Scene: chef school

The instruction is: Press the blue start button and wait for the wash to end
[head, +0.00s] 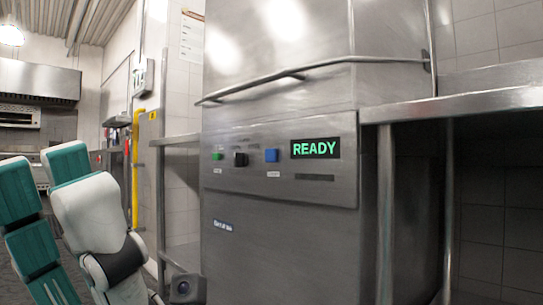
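A steel dishwasher (265,245) stands in front of me. Its control panel (250,188) carries a blue button (271,155), with a black button (240,159) and a green button (217,155) to its left. A display (315,148) right of the blue button reads READY in green letters. My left arm comes in at the lower left. The dark end of my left gripper (186,289) shows at the bottom edge, below and left of the panel and apart from the buttons. Its fingers cannot be made out. My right gripper is not in view.
A long handle bar (310,70) runs across the dishwasher's hood. A steel table (470,103) with legs adjoins at the right, and another narrow steel shelf (178,140) at the left. A yellow pipe (135,170) stands behind my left arm. The space before the panel is clear.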

